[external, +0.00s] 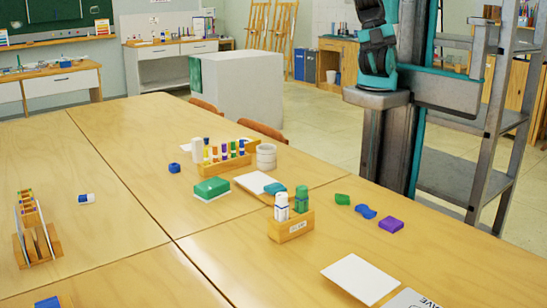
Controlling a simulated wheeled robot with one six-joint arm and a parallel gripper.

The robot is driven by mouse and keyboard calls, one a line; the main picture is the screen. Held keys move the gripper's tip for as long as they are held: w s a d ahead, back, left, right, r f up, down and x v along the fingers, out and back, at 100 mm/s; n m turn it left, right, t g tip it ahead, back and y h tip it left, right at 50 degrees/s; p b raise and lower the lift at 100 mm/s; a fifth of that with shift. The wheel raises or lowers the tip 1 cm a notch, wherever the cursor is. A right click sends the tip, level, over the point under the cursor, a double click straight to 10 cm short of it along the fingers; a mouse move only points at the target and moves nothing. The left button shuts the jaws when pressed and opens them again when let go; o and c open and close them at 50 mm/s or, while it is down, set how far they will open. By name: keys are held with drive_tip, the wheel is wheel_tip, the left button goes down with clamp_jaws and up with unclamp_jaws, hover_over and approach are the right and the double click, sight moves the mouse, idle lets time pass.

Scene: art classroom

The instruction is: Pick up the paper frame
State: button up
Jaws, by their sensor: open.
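No object is plainly marked as the paper frame. A small wooden rack (43,246) with thin upright sheets stands at the left of the table; it could be the paper frame, but I cannot tell for sure. A flat white sheet (360,279) lies at the front right, and another white sheet (258,183) lies near the middle. Part of my arm shows at the upper right, beyond the table. My gripper cannot be made out; the arm is cut off by the top edge.
On the wooden table (130,215) are a wooden block with glue sticks (290,229), a marker rack (228,163), a green-topped eraser (211,189), a white tape roll (266,156), and several coloured blocks at the right. A grey shelf unit (463,180) stands beside my column. The table's left middle is mostly clear.

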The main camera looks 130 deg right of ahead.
drive_tip(key=shift+o, duration=0.9)
